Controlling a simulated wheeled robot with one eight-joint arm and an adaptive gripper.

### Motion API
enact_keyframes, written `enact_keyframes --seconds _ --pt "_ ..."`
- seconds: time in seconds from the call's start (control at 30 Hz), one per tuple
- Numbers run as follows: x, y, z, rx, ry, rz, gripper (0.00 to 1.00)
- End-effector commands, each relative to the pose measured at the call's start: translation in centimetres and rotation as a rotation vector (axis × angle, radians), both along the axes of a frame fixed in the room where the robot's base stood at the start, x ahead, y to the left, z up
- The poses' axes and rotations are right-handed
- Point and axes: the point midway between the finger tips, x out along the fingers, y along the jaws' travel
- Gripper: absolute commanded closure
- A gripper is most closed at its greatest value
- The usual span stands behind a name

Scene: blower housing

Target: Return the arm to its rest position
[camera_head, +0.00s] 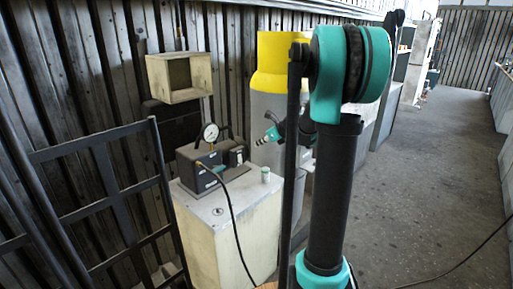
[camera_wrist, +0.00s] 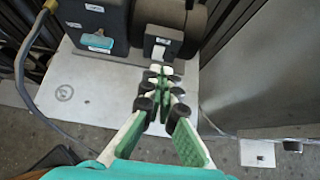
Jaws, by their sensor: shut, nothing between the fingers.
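My gripper (camera_wrist: 163,72) shows in the wrist view with its pale green-padded fingers drawn together and nothing between them. It is over the pale cabinet top, near a small dark block with a white front (camera_wrist: 160,46). In the head view my gripper (camera_head: 260,141) is small, left of my upright arm link, at a height above the cabinet top and right of the gauge. My arm stands bent in the middle of the head view and hides part of what is behind it.
A pale cabinet (camera_head: 222,225) bears a dark box with a dial gauge (camera_head: 210,133), a black cable and a small pale-green cylinder (camera_head: 265,174). A yellow-topped grey cylinder (camera_head: 270,75) stands behind. A dark metal frame (camera_head: 120,195) is at left. Open floor (camera_head: 420,200) lies at right.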

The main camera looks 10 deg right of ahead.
Motion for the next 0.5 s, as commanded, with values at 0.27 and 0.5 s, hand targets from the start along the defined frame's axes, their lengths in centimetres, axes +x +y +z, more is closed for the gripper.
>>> enact_keyframes --seconds 0.27,0.5 --pt "-0.1 -0.1 0.2 0.0 0.0 0.0 1.0" --pt "-1.8 0.7 -0.4 -0.087 -0.028 0.072 1.0"
